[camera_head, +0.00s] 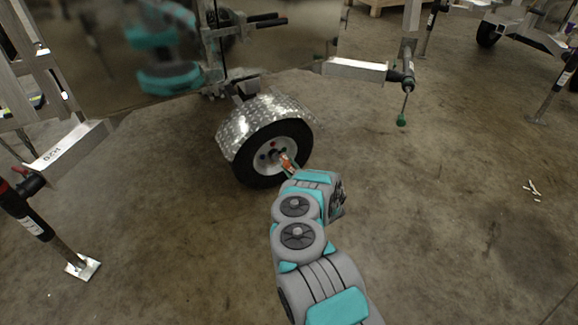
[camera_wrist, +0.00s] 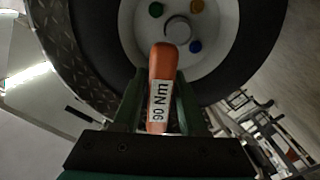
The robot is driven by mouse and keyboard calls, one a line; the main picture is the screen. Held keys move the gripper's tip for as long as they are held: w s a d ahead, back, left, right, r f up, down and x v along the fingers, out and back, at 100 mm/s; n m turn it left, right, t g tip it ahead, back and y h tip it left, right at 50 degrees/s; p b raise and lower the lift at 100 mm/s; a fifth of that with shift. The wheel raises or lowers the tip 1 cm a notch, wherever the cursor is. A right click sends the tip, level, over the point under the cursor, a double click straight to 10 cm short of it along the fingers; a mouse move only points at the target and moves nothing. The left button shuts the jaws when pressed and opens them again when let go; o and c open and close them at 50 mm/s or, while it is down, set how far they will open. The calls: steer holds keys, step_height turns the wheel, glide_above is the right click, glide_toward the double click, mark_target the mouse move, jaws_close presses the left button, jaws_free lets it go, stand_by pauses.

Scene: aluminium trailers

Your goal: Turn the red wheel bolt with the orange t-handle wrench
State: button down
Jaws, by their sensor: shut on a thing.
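The orange t-handle wrench (camera_wrist: 161,62), with a white "90 Nm" label, sits between the two dark green fingers of my gripper (camera_wrist: 160,92), which is shut on it. Its far end points at the wheel (camera_wrist: 222,38), near the grey hub centre.
A diamond-plate fender (camera_head: 262,117) arches over the wheel. A trailer leg with a green-tipped crank (camera_head: 402,120) stands to the right. Another support leg with a foot plate (camera_head: 83,268) stands at the left. The concrete floor on the right is mostly clear.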

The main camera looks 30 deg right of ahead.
mark_target(281, 156)
steer(key=shift+w+a+b, duration=0.15)
steer(key=shift+w+b, duration=1.5)
steer(key=shift+w, duration=1.65)
steer(key=m+b, duration=0.3)
steer(key=shift+f, duration=0.25)
steer(key=m+b, duration=0.4)
steer(key=m, duration=0.1)
steer(key=shift+f+m+b, duration=0.1)
steer(key=shift+m+b, duration=0.2)
steer(key=shift+b, duration=0.05)
steer(key=m, duration=0.1)
steer(key=m+b, duration=0.1)
steer(key=m, duration=0.1)
steer(key=m+b, duration=0.1)
steer(key=m, duration=0.1)
steer(key=shift+a+r, duration=0.1)
steer(key=shift+r, duration=0.15)
steer(key=m, duration=0.3)
steer(key=shift+r+m+b, duration=0.25)
steer(key=shift+m+b, duration=0.05)
steer(key=shift+m, duration=0.1)
steer(key=shift+s+p, duration=0.9)
steer(key=shift+s, duration=2.4)
